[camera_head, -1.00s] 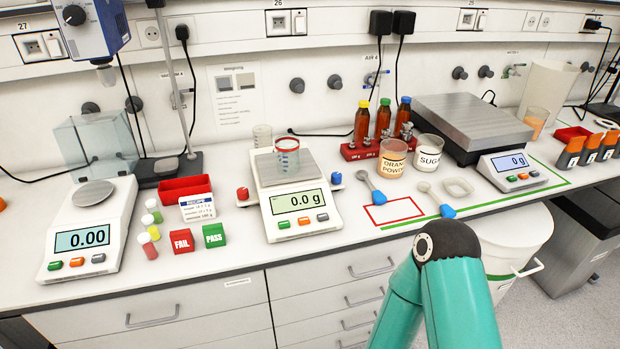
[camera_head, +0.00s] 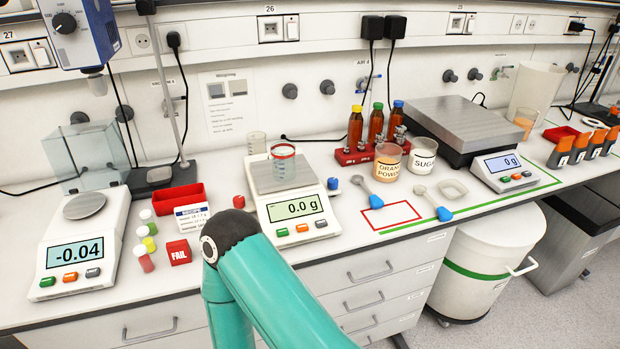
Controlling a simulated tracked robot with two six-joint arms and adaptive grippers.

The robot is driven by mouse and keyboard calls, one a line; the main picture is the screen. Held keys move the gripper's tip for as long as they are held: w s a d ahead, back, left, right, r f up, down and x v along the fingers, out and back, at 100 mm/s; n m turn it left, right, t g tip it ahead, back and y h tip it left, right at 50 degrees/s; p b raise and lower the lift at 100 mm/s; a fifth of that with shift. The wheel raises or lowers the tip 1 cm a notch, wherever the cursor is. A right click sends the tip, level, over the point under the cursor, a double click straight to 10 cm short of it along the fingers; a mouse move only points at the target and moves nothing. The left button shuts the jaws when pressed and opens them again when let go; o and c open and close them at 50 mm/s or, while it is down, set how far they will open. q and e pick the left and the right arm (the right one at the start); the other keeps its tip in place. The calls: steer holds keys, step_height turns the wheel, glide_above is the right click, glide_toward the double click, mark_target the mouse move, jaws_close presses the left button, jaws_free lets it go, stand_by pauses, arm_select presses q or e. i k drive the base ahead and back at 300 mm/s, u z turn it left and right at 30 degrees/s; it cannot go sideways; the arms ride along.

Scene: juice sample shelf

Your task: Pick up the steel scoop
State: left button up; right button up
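Two scoops with blue handles lie on the bench. I cannot tell surely which is steel; the left one looks more metallic. Neither is held. A teal arm of mine with a black joint shows at the bottom centre, left of both scoops. Neither gripper is in view.
The orange powder jar (camera_head: 388,162) and sugar jar (camera_head: 422,155) stand behind the scoops. A pale ring-shaped dish (camera_head: 453,188) lies right of them. A white bin (camera_head: 487,262) stands below the bench edge.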

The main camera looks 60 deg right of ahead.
mark_target(375, 202)
steer(key=z, duration=0.1)
steer(key=k, duration=1.75)
steer(key=z, duration=0.85)
steer(key=i, duration=1)
steer(key=z, duration=0.15)
